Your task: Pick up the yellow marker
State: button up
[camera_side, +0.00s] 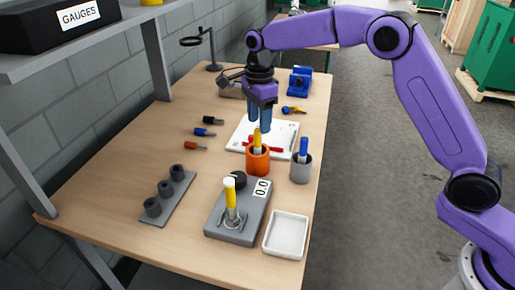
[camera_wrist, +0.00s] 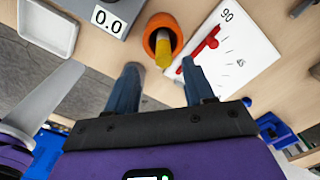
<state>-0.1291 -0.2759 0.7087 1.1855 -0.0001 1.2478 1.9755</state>
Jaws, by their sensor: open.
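The yellow marker (camera_side: 257,138) stands upright in an orange cup (camera_side: 257,160) near the middle of the bench. In the wrist view the marker (camera_wrist: 163,54) rises out of the orange cup (camera_wrist: 152,28), just ahead of the gap between my fingertips. My gripper (camera_side: 260,124) points down with its blue fingers close above the marker's top. In the wrist view my gripper (camera_wrist: 162,72) is open, with nothing between the fingers. Whether the fingertips touch the marker cannot be told.
A grey cup (camera_side: 301,169) with a blue marker (camera_side: 303,147) stands to the right. A white dial sheet (camera_side: 238,138) lies behind the orange cup. In front are a grey gauge device (camera_side: 232,228) holding a yellow-and-white upright piece and a white tray (camera_side: 286,235). Several small tools lie left.

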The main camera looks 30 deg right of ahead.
aim_at(257, 139)
jog(key=shift+w+a+f, duration=0.1)
jog(key=shift+w+f, duration=0.05)
jog(key=shift+f, duration=1.7)
jog(key=shift+w+f, duration=0.15)
jog(key=shift+f, duration=1.7)
grip_shut()
